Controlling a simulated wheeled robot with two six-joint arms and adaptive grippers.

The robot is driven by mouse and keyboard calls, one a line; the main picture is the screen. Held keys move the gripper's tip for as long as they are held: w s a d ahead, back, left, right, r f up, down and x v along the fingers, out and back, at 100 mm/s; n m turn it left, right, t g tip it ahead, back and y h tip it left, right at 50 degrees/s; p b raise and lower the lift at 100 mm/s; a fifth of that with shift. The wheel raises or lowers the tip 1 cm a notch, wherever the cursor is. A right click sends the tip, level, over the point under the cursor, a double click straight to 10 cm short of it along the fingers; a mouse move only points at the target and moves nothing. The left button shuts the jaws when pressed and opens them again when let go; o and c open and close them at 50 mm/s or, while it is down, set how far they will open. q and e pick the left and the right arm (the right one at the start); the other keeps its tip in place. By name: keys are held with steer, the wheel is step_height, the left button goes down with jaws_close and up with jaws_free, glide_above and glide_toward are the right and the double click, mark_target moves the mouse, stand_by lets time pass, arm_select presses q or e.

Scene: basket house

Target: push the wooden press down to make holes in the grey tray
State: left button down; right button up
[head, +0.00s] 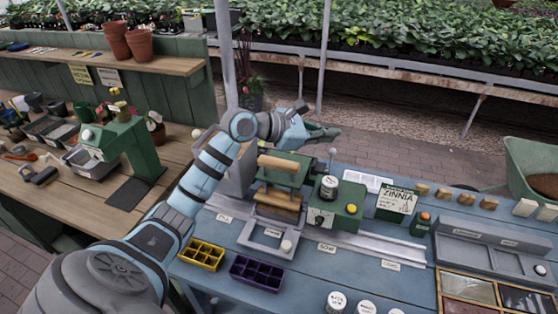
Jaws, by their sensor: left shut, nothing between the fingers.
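The wooden press (278,164) stands in a dark green frame on the blue bench, with its pale top bar above a lower wooden block (278,199). A grey frame-shaped slide (266,236) with a pale round knob lies in front of the press. I cannot clearly make out a grey tray under the wooden block. My left arm comes in from the left. My left gripper (322,133) is shut and empty, above and beyond the press to its right, apart from it. My right gripper is not in view.
A yellow cell tray (201,254) and a purple cell tray (257,272) lie at the bench's front edge. A green box with a yellow button (336,209) stands right of the press. A zinnia card (397,200) stands further right. A green machine (121,150) stands on the left bench.

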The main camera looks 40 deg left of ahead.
arm_select(q)
steer(key=a+f+g+y, duration=0.1)
steer(key=a+y, duration=0.2)
steer(key=a, duration=0.3)
steer(key=g+y, duration=0.2)
steer(key=y, duration=0.1)
glide_above(280, 163)
steer(key=shift+f, duration=0.2)
step_height(280, 163, down, 8)
steer(key=b, duration=0.7)
steer(key=shift+f+b, duration=0.35)
steer(key=shift+f, duration=0.15)
steer(key=shift+f, duration=0.4)
